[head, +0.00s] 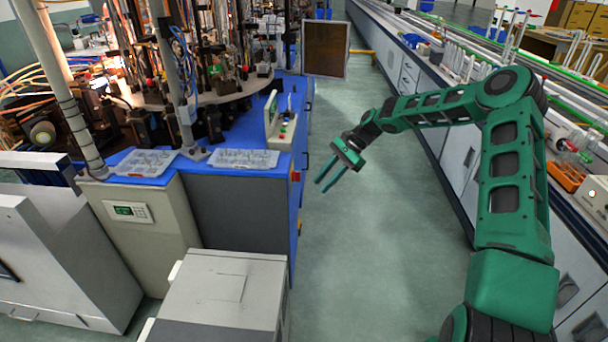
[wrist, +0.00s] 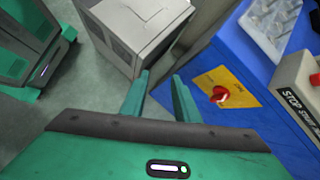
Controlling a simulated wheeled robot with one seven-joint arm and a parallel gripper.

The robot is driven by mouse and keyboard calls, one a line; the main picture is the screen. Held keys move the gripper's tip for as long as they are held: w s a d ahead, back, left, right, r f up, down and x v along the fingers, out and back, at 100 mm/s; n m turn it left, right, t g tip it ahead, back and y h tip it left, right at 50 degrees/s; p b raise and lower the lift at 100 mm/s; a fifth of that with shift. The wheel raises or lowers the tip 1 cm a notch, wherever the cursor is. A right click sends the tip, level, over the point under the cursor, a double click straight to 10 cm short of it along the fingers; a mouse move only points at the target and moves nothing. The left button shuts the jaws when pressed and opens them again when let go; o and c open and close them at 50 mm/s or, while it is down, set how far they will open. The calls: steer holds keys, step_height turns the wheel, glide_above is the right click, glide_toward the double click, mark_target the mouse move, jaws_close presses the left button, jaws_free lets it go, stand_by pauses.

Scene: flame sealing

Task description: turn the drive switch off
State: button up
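The drive switch appears to be the red rotary knob (wrist: 221,96) on a yellow plate (wrist: 235,78), on the blue machine panel (wrist: 215,62) in the wrist view. Its setting is too small to read. In the head view, a small red part (head: 295,176) and a yellow part (head: 299,227) show edge-on on the blue side; I cannot tell which is the switch. My gripper (head: 321,186) is in the aisle to the right of the machine. Its fingers (wrist: 161,76) are apart and empty, left of the knob in the wrist view and not visibly touching anything.
A STOP/START button box (wrist: 300,88) is beside the switch plate; it also stands on the blue top (head: 281,128). A grey cabinet (head: 222,290) stands in front of the machine. A long bench (head: 455,140) lines the right. The green aisle floor (head: 350,255) between is clear.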

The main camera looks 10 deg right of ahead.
steer(key=w+d+f+m+t+y, duration=0.1)
steer(key=w+m+t+y, duration=0.2)
steer(key=w, duration=0.4)
steer(key=m+t+y, duration=0.2)
steer(key=m, duration=0.2)
glide_toward(296, 176)
steer(key=x, duration=0.6)
steer(key=shift+w+a, duration=0.35)
steer(key=shift+w, duration=0.05)
steer(key=shift+r, duration=0.1)
